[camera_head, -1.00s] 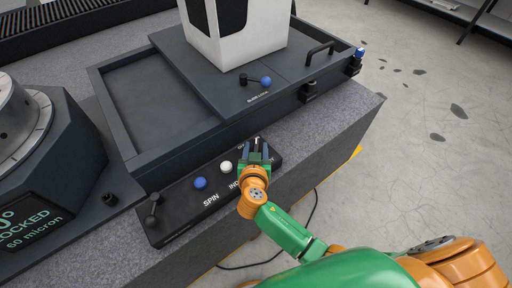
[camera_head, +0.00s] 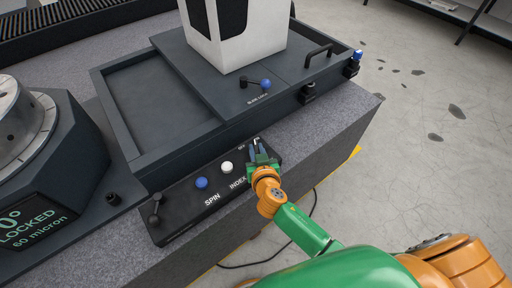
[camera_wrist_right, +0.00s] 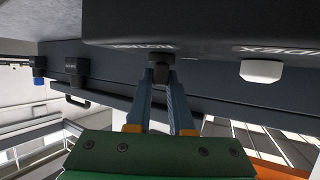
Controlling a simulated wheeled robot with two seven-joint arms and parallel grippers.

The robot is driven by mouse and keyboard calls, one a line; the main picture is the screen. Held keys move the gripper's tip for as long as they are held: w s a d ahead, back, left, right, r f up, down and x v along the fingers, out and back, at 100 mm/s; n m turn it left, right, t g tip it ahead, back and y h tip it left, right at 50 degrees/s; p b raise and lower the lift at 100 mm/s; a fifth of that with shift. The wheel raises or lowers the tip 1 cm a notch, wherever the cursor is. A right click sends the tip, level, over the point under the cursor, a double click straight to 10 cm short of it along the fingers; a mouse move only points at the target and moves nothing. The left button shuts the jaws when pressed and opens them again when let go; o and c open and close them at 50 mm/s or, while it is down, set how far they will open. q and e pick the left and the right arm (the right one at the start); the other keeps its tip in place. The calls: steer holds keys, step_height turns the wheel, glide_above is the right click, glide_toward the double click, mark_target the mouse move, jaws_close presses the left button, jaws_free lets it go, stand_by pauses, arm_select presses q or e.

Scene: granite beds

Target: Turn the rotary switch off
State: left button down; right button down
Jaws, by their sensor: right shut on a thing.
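The control panel (camera_head: 180,213) is a dark strip on the front edge of the granite bed, with labels SPIN and INDEX. The rotary switch (camera_wrist_right: 159,60) is a small dark knob on the panel's underside-up picture in the right wrist view. My right gripper (camera_head: 261,154) is at the panel's right end, shut on the switch; its two blue-grey fingertips also show in the right wrist view (camera_wrist_right: 159,78). In the head view the fingers mostly hide the knob, so its pointer angle cannot be read. My left gripper is not in view.
A white button (camera_head: 227,168) and a blue button (camera_head: 201,183) sit left of my right gripper. A black lever (camera_head: 155,212) stands at the panel's left end. A dark tray (camera_head: 130,151) rises behind the panel. The floor at right is open.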

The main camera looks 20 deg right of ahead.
steer(key=n+y+p, duration=0.1)
steer(key=n+y, duration=0.1)
steer(key=n+y+p, duration=0.1)
steer(key=y, duration=0.1)
steer(key=shift+d+r+n+p, duration=0.2)
steer(key=shift+d+n+p, duration=0.1)
steer(key=shift+n, duration=0.1)
steer(key=shift+w+d+n+g+y+p, duration=0.15)
steer(key=shift+n+g+y+p, duration=0.15)
steer(key=shift+n+y, duration=0.7)
steer(key=shift+f+n+g+y, duration=0.15)
steer(key=shift+n+g+y, duration=0.15)
steer(key=shift+n+y, duration=0.45)
steer(key=shift+n+g+y+b, duration=0.75)
steer(key=shift+n+y, duration=0.3)
steer(key=shift+y, duration=0.4)
steer(key=shift+g, duration=0.25)
steer(key=c, duration=1.1)
jaws_free()
steer(key=o, duration=0.3)
steer(key=shift+w+f, duration=0.1)
steer(key=shift+f, duration=0.05)
